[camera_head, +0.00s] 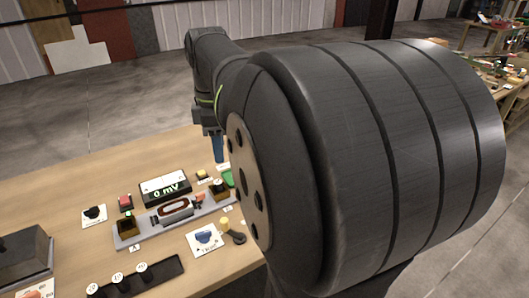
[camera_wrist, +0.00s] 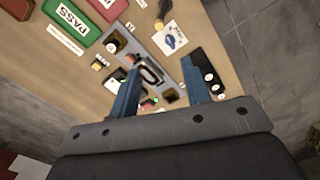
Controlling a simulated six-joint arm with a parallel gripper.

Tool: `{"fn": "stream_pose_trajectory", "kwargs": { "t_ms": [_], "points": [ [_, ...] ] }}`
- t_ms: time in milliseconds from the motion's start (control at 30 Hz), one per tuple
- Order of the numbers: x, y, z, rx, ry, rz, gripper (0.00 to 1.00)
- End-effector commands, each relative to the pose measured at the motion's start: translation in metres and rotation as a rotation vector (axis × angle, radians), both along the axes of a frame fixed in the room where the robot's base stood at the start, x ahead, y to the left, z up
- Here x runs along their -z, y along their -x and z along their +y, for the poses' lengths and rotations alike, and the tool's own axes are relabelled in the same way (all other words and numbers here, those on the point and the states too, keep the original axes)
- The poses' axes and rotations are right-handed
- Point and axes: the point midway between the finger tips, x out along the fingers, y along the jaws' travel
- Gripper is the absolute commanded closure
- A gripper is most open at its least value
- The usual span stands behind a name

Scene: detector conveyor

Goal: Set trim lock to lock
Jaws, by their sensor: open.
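I cannot read a label that says trim lock. A white card with a blue knob (camera_head: 205,238) lies at the front of the detector rig, and it also shows in the wrist view (camera_wrist: 171,38). My arm hides part of the right side.
The grey rig (camera_head: 128,240) carries a dark detector piece. A display (camera_head: 164,188) reading 0 mV stands behind it, with a red button (camera_head: 125,202) to its left. A black strip with several white-topped knobs (camera_head: 118,280) is in front. Green PASS (camera_wrist: 72,22) and red trays lie nearby.

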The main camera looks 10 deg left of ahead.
Motion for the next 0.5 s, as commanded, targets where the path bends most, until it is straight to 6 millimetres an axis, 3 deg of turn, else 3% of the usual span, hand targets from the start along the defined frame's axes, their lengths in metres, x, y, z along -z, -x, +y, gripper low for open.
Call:
{"fn": "stream_pose_trajectory", "kwargs": {
  "t_ms": [300,500],
  "points": [
    [0.065,-0.002,0.011,0.626,0.003,0.002,0.56],
    [0.092,-0.001,0.014,0.917,0.002,0.000,0.56]
  ]
}}
